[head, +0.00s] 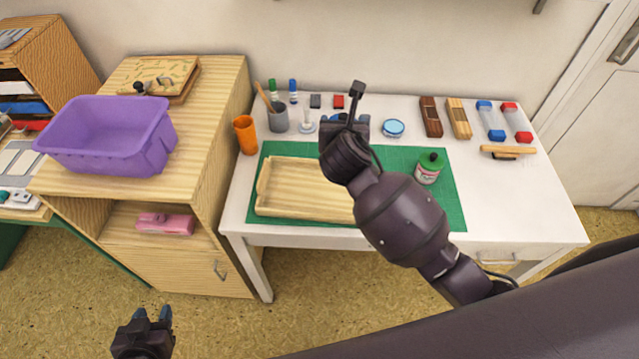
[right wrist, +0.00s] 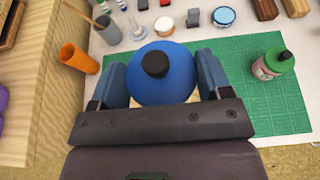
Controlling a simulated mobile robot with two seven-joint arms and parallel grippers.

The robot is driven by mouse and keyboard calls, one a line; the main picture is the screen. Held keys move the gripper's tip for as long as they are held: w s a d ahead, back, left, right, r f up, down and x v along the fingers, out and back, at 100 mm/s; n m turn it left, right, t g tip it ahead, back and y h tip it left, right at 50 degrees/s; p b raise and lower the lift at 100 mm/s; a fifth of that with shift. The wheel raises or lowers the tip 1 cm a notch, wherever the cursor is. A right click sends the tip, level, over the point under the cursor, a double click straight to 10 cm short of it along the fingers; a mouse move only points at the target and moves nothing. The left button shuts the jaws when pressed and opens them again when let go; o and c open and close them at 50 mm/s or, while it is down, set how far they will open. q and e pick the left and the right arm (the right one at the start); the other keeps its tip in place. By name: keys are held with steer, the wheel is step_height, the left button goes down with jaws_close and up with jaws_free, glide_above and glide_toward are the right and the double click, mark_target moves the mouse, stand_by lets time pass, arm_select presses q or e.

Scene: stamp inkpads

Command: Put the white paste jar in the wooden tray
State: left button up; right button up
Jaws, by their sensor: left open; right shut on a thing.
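My right gripper also shows in the head view (head: 345,122), by the tray's back right. My left gripper (head: 152,316) is open and empty, low at the left over the floor.
A green-lidded jar (head: 429,167) stands on the green mat (head: 452,205), right of my arm. An orange cup (head: 246,134), a grey pen cup (head: 278,118) and a round blue-topped tin (head: 393,128) stand behind. A purple bin (head: 105,135) sits on the left cabinet.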

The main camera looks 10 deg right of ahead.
steer(key=shift+d+f+b, duration=0.1)
steer(key=shift+f+b, duration=1.9)
steer(key=shift+f, duration=7.05)
steer(key=shift+f, duration=0.15)
steer(key=o, duration=1.3)
steer(key=shift+o, duration=0.2)
